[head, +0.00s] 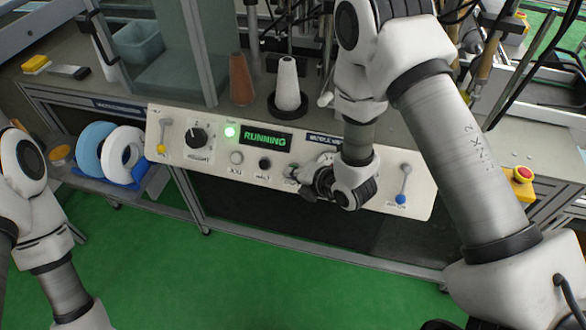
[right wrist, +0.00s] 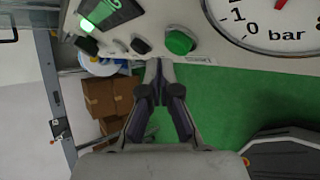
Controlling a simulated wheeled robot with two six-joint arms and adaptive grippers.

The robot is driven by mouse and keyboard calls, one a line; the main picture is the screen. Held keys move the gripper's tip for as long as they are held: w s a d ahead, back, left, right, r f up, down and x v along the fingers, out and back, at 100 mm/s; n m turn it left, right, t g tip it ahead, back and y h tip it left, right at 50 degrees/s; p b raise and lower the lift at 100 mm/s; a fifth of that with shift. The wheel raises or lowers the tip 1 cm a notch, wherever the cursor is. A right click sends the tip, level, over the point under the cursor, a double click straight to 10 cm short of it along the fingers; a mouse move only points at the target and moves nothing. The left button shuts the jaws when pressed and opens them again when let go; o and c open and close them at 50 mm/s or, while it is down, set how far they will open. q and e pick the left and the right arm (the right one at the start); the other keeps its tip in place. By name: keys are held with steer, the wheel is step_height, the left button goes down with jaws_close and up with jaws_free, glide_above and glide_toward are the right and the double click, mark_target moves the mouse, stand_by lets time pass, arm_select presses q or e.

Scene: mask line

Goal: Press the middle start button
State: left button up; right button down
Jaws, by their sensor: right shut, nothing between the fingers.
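The pale control panel (head: 222,172) runs along the bench front. Its display reads RUNNING (head: 265,139) in green, beside a lit green lamp (head: 231,131). A green button (right wrist: 179,42) shows in the right wrist view, right of a black button (right wrist: 140,45) and a grey one. In the head view my right gripper and wrist mostly cover the green button. My right gripper (head: 303,182) is shut and empty at the panel. Its fingertips (right wrist: 158,64) appear just below and left of the green button; I cannot tell whether they touch anything. My left gripper is out of view.
A black knob (head: 196,136) and a yellow-tipped lever (head: 162,136) are at the panel's left; a blue-tipped lever (head: 403,183) is at its right. A large gauge (right wrist: 270,20) shows in the wrist view. A red emergency button (head: 523,174) is at far right. Green floor lies in front.

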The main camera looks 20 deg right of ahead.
steer(key=s+a+r+p, duration=0.2)
steer(key=s+r, duration=0.1)
steer(key=shift+s+a+r, duration=0.1)
stand_by(0.5)
stand_by(0.7)
steer(key=s+d+f+m+g+h, duration=0.1)
steer(key=s+d+f+m+g, duration=0.2)
steer(key=s+f, duration=0.4)
steer(key=s+d+f+m+g+h, duration=0.2)
steer(key=s+d+f+m, duration=0.2)
steer(key=s+f+m, duration=0.15)
steer(key=s+d+f+m+g, duration=0.1)
steer(key=s+f+m+g, duration=0.1)
steer(key=s+m, duration=0.4)
steer(key=s+d+f+m+g+h, duration=0.1)
steer(key=s+m, duration=0.5)
steer(key=m, duration=0.7)
steer(key=shift+s+d+f+g+h, duration=0.35)
steer(key=shift+d+g, duration=0.25)
steer(key=shift+g, duration=0.5)
